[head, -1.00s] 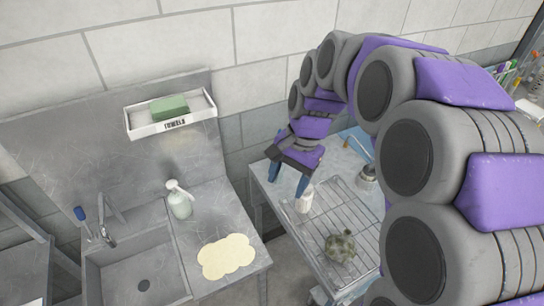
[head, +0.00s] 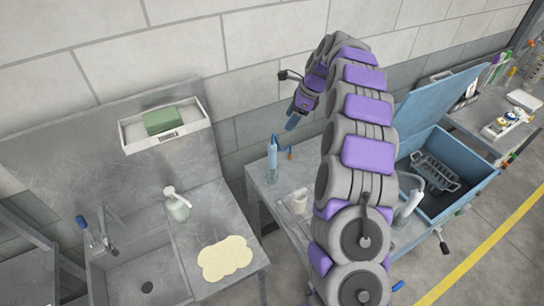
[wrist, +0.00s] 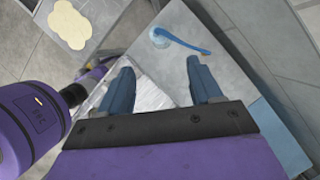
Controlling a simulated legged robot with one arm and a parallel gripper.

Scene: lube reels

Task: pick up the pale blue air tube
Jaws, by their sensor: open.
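A pale blue upright tube (head: 272,162) with a darker blue bent spout stands on the grey metal table (head: 262,184) in the head view. It may be the air tube, but I cannot tell for certain. In the wrist view I see its round top (wrist: 159,38) and the blue curved spout (wrist: 188,45) ahead of my fingertips. My gripper (head: 292,122) is above the table, to the upper right of the tube in the head view. Its blue fingers stand apart and hold nothing in the wrist view (wrist: 160,76). My arm hides much of the table.
An open blue toolbox (head: 462,190) is on the right. On the left are a sink (head: 145,283), a soap bottle (head: 177,206), a cream patch (head: 226,258) and a wall tray (head: 190,139) with a green block.

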